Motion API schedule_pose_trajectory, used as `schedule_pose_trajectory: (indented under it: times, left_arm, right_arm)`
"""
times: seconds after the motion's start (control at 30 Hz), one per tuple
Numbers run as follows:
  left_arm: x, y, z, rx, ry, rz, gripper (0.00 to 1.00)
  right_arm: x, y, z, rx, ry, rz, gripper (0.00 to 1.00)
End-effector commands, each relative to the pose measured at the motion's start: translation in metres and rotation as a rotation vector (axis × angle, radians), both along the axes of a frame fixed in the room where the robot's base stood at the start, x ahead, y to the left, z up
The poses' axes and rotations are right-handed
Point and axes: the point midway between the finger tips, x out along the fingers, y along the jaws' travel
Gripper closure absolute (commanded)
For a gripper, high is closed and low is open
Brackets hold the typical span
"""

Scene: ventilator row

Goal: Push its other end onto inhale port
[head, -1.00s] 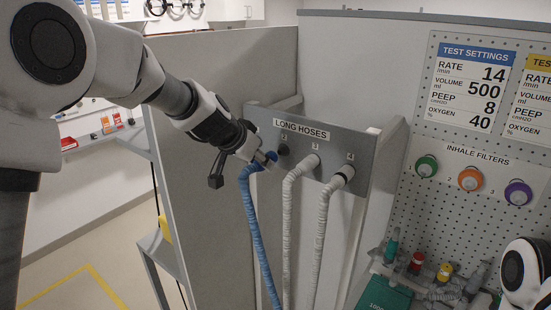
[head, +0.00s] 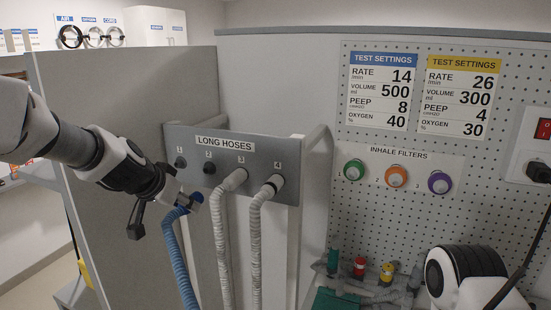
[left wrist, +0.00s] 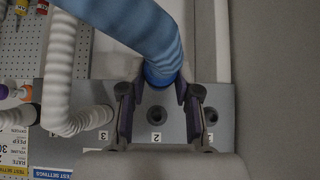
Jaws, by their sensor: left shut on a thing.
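My left gripper (head: 186,202) is shut on the end cuff of a blue corrugated hose (head: 177,263), in front of the long-hose rack. In the left wrist view the gripper's fingers (left wrist: 155,97) are on either side of the blue cuff (left wrist: 160,76), and the hose runs up and away to the left. The hose hangs down out of the head view, so its other end is hidden. I cannot make out an inhale port in these views. My right gripper is not in view.
The long-hose rack (head: 284,155) has bare pegs 1 and 2, with white hoses (head: 222,245) on 3 and 4. Green, orange and purple inhale filters (head: 396,176) sit on the pegboard. Small coloured fittings (head: 359,267) stand below. My right arm fills the lower right.

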Motion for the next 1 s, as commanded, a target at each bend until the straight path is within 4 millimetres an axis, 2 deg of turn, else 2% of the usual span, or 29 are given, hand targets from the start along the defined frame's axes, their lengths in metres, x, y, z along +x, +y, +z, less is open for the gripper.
schedule_pose_trajectory:
  times: [0.23, 0.43, 0.63, 1.0]
  left_arm:
    - [-0.002, -0.003, -0.001, 0.0, 0.002, -0.013, 1.0]
    - [-0.016, -0.021, -0.023, -0.002, 0.006, -0.106, 1.0]
    - [-0.041, -0.054, -0.062, -0.004, 0.008, -0.281, 1.0]
    - [-0.1, -0.133, -0.153, -0.002, 0.01, -0.709, 1.0]
  right_arm:
    - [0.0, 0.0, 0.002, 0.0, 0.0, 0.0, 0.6]
    - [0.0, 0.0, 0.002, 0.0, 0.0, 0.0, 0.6]
    - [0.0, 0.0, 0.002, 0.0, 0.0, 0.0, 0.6]
    - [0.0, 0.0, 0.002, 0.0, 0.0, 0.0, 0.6]
